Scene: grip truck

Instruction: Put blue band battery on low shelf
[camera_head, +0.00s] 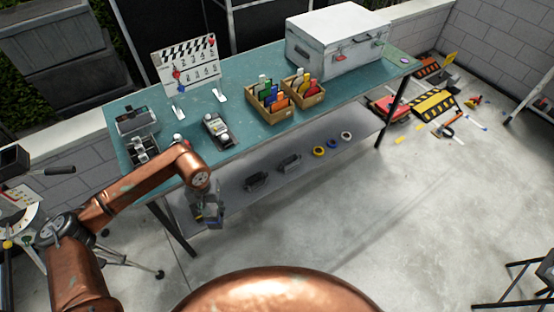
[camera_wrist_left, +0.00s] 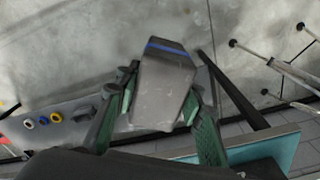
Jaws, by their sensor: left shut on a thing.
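The blue band battery (camera_wrist_left: 163,88) is a grey block with a blue stripe near its far end. My left gripper (camera_head: 208,215) is shut on it, with green fingers on both sides in the left wrist view (camera_wrist_left: 160,112). In the head view the gripper hangs in front of the table's near edge, by the left end of the low shelf (camera_head: 232,190); the battery is hard to make out there. I cannot tell whether it touches the shelf. The grey shelf runs under the teal table. My right gripper is not in view.
Two dark blocky items (camera_head: 289,163) and several tape rolls (camera_head: 332,144) sit on the shelf. The teal table (camera_head: 245,148) above carries a clapperboard (camera_head: 186,65), wooden boxes (camera_head: 270,113) and a white case (camera_head: 335,48). A table leg (camera_head: 172,228) stands left of the gripper.

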